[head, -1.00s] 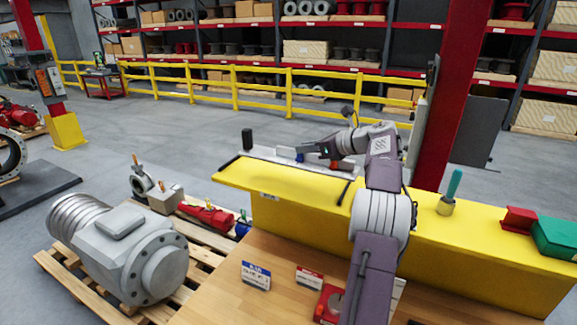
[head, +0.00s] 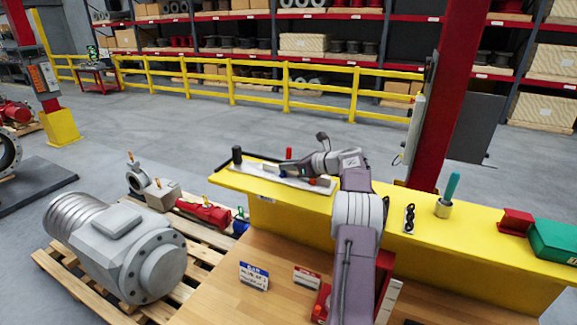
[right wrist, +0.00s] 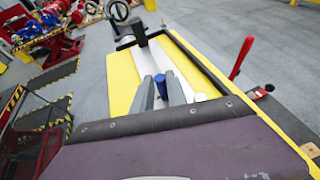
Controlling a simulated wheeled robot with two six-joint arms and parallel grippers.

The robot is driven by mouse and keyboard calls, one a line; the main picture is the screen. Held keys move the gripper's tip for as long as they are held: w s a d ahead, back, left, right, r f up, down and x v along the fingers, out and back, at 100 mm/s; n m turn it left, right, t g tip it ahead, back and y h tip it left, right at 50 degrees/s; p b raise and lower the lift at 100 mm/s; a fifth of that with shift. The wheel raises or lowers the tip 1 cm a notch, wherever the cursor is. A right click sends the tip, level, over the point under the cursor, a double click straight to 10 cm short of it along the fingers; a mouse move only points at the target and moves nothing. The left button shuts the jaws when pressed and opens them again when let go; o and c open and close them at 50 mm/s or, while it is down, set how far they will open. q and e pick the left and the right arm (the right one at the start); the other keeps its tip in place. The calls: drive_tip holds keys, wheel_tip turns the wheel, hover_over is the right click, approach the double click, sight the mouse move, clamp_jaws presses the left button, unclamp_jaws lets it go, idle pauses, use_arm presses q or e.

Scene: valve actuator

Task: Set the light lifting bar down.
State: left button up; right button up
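The light lifting bar (head: 254,174) is a long pale grey bar with a dark upright post at its left end. It lies low along the back left of the yellow bench top (head: 385,205), and looks level. Whether it touches the top is hard to tell. My right gripper (head: 276,169) reaches over it from the right. In the right wrist view its two grey fingers (right wrist: 161,91) stand close on both sides of a blue grip (right wrist: 162,86) on the bar (right wrist: 163,58) and look shut on it. My left gripper is not in view.
A red lever (right wrist: 241,58) stands beside the bar. A chain (head: 409,218), a cup with a teal handle (head: 446,200) and a green box (head: 556,240) stand right on the bench. A red column (head: 450,100) rises behind. A grey motor (head: 115,248) lies on a pallet.

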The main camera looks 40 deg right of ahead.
drive_tip(key=o, duration=0.4)
drive_tip(key=shift+s+a, duration=0.15)
drive_tip(key=shift+c, duration=0.2)
drive_tip(key=shift+s+r, duration=0.1)
drive_tip(key=shift+r, duration=0.05)
drive_tip(key=b+v, duration=0.3)
drive_tip(key=v, duration=0.8)
drive_tip(key=shift+s, duration=0.35)
drive_tip(key=shift+r, duration=0.15)
